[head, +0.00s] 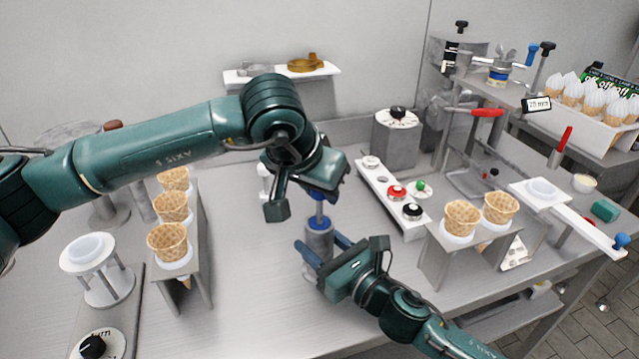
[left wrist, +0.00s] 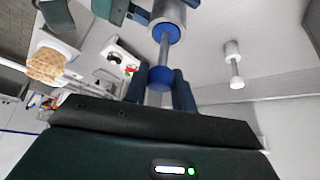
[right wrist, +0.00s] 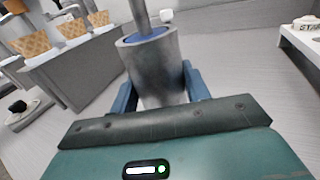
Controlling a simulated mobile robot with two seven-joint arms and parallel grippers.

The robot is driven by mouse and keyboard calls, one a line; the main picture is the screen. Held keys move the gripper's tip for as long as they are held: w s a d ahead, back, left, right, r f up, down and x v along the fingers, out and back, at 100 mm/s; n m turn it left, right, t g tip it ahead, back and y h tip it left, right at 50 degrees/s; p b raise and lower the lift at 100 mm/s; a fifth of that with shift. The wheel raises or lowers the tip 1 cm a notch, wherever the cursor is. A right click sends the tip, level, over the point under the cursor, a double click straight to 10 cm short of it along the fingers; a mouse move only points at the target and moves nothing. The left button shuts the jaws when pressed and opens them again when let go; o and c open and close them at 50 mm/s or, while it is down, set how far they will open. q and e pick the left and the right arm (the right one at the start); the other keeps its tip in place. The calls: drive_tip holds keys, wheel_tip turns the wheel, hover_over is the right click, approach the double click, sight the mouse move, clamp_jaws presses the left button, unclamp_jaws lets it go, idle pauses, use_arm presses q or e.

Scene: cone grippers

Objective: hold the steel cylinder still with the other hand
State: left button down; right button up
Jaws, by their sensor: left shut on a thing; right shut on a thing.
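The steel cylinder (head: 319,240) stands upright on the metal table, with a blue ring at its top and a thin rod rising from it. It also shows in the right wrist view (right wrist: 153,72) and at the top of the left wrist view (left wrist: 169,12). My right gripper (head: 312,256) is shut on the cylinder's body from the side, its blue fingers on both sides. My left gripper (head: 316,194) is above, shut on the blue knob (left wrist: 160,78) at the rod's upper end. The cylinder's lower part is partly hidden by the right gripper.
A stand with several waffle cones (head: 170,243) is on the left. Another cone stand (head: 480,240) is on the right, close to my right arm. A white panel with coloured knobs (head: 395,195) lies behind the cylinder to the right.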

use_arm(q)
drive_tip(key=shift+f, duration=1.55)
drive_tip(key=c, duration=1.1)
unclamp_jaws()
drive_tip(key=v, duration=1.2)
use_arm(e)
drive_tip(key=o, duration=1.8)
drive_tip(key=shift+o, duration=0.6)
drive_tip(key=shift+o, duration=1)
